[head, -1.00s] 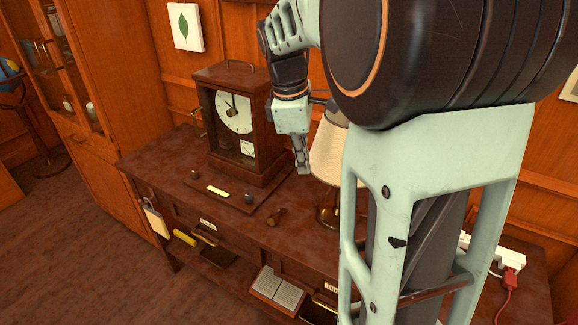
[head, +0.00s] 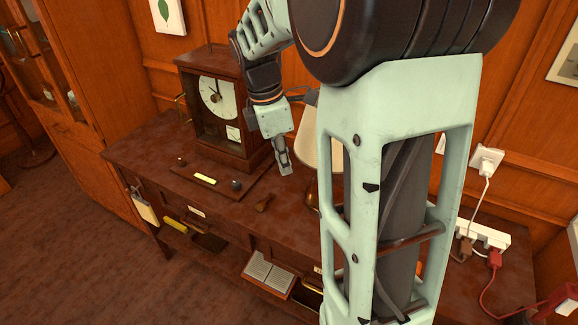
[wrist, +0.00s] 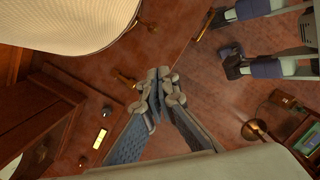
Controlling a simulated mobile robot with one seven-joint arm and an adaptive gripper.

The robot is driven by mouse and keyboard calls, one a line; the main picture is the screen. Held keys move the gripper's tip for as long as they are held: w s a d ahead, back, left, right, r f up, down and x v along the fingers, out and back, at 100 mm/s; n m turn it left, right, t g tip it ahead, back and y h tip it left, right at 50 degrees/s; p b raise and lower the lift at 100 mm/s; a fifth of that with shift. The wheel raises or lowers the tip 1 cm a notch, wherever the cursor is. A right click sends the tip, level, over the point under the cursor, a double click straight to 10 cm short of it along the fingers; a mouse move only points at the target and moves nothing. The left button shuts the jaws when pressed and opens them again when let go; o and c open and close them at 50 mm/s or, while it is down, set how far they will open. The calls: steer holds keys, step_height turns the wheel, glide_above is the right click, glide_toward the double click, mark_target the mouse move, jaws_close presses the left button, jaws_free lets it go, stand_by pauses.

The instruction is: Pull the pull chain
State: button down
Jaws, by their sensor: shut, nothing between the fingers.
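I cannot make out a pull chain in either view. A lamp with a cream shade (head: 310,147) stands on the desk, mostly hidden behind my arm in the head view. Its shade also fills the upper left of the wrist view (wrist: 60,22). My gripper (head: 286,171) points down above the desk, between the clock and the lamp, on the near left side of the shade. Its fingers (wrist: 160,82) are together and empty in the wrist view, apart from the shade.
A wooden clock (head: 212,108) stands left of my gripper on the desk (head: 140,155). Drawers below hold an open book (head: 270,272). A white power strip (head: 482,236) with plugs is at right.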

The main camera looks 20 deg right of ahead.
steer(key=d+f, duration=0.4)
steer(key=f, duration=0.5)
steer(key=shift+s+d+f, duration=0.3)
steer(key=shift+f, duration=0.05)
steer(key=shift+f, duration=0.1)
step_height(320, 180, down, 3)
steer(key=shift+r+b, duration=0.1)
steer(key=shift+b, duration=0.65)
steer(key=a+r+p, duration=0.2)
steer(key=a+r, duration=0.3)
steer(key=r, duration=0.7)
steer(key=shift+w, duration=0.35)
